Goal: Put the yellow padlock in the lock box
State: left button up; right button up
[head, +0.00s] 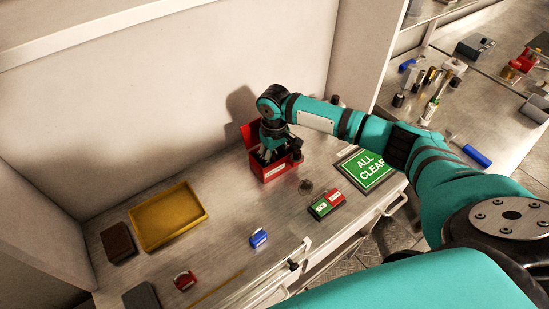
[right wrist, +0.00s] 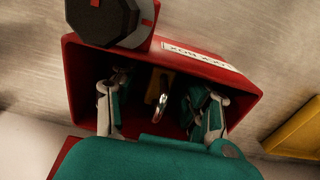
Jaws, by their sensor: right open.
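The red lock box (head: 277,174) stands open on the bench, its lid raised behind. My right gripper (head: 267,154) reaches down into it. In the right wrist view, the two fingers (right wrist: 160,108) are spread apart inside the box (right wrist: 240,84). The yellow padlock (right wrist: 157,82) with its silver shackle sits low in the box, between the open fingers with gaps on both sides. The padlock is hidden in the head view. My left gripper is not in view.
A yellow tray (head: 150,241), a brown block (head: 117,242), a blue padlock (head: 258,238) and a red padlock (head: 185,281) lie on the bench. A green-and-red block (head: 326,204) and an ALL CLEAR sign (head: 368,170) are right. A dark knob (right wrist: 103,22) adjoins the box.

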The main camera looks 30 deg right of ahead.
notch_tip(320, 180, up, 12)
jog(key=shift+r+b, duration=0.15)
jog(key=shift+b, duration=1.05)
